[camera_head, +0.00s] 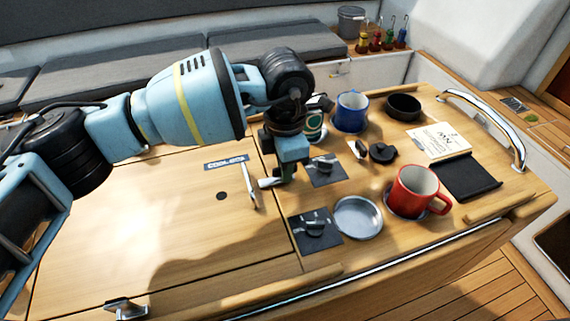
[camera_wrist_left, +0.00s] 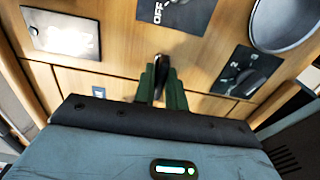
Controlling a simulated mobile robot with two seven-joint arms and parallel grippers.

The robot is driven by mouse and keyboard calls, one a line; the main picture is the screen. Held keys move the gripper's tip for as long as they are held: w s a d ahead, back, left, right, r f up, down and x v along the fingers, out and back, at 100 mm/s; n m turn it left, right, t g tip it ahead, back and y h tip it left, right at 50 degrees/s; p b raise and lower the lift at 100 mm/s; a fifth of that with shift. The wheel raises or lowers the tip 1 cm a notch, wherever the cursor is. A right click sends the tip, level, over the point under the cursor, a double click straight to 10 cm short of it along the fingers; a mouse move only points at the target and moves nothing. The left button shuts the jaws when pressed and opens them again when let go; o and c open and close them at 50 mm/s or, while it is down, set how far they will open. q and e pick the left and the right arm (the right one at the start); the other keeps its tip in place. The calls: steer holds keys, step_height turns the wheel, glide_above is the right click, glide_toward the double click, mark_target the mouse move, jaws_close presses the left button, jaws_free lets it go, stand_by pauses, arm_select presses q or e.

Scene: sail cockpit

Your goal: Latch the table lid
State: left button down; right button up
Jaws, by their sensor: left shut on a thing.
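The table lid (camera_head: 150,220) is the broad wooden panel at the left, and it lies flat in the tabletop. A pale metal latch (camera_head: 250,186) stands by the lid's right edge, beside a blue label and a small dark hole. My left gripper (camera_head: 284,180) is low over the tabletop, just right of the lid seam. In the left wrist view its green fingers (camera_wrist_left: 161,88) are shut on a narrow dark piece (camera_wrist_left: 161,66), apparently the latch handle. The fingers hide most of that piece. My right gripper is not in view.
Two black switch plates (camera_head: 325,170) (camera_head: 315,230) flank the gripper's right side. A metal dish (camera_head: 358,217), red mug (camera_head: 412,190), blue mug (camera_head: 351,111) and black bowl (camera_head: 403,107) stand farther right. Another metal fitting (camera_head: 127,308) is at the lid's front edge.

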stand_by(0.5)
arm_select(q)
steer(key=c, duration=1.4)
jaws_free()
steer(key=shift+c, duration=0.2)
steer(key=shift+r, duration=3.9)
